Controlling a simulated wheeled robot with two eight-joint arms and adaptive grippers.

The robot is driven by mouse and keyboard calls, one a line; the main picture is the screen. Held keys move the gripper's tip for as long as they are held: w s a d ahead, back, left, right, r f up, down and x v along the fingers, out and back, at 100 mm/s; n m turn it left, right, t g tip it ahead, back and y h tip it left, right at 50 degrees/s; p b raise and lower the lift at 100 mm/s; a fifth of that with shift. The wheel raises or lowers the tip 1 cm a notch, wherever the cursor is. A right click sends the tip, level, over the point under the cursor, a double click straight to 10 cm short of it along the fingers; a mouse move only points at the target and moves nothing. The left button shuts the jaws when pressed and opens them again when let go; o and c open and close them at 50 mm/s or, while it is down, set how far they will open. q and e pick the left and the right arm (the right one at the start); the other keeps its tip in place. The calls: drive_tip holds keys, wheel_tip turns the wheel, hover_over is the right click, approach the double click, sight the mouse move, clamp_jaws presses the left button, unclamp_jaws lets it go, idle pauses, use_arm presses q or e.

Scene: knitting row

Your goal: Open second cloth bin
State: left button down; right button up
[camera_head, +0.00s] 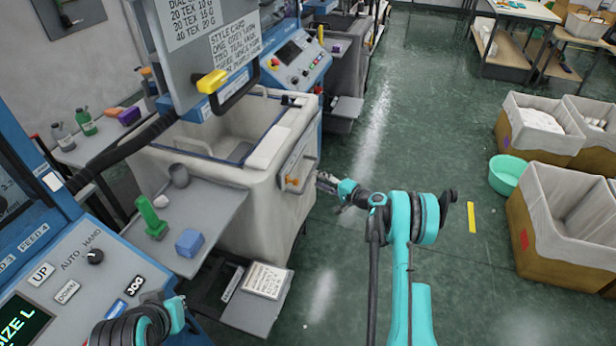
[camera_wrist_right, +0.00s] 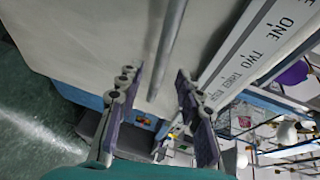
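A pale cloth bin (camera_head: 235,205) stands under the knitting machine in the middle of the head view; no mark shows whether it is the second one. Its right face carries a panel with a bar handle (camera_head: 297,153) and a small orange piece. My right gripper (camera_head: 326,184) is just right of that face. In the right wrist view its two fingers (camera_wrist_right: 156,82) are apart, with a grey bar (camera_wrist_right: 168,45) running through the gap between them before a pale surface. Contact with the bar cannot be told. Part of my left arm shows at lower left; its gripper is out of view.
A side shelf (camera_head: 213,205) holds a green piece (camera_head: 150,217) and a blue block (camera_head: 189,242). Cardboard crates (camera_head: 560,240) and a green basin (camera_head: 507,174) stand at right.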

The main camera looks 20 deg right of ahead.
sight(310, 174)
drive_tip(key=b+x, duration=0.1)
drive_tip(key=x, duration=0.4)
drive_tip(key=shift+w+a+f, duration=0.1)
drive_tip(key=shift+w, duration=0.1)
clamp_jaws()
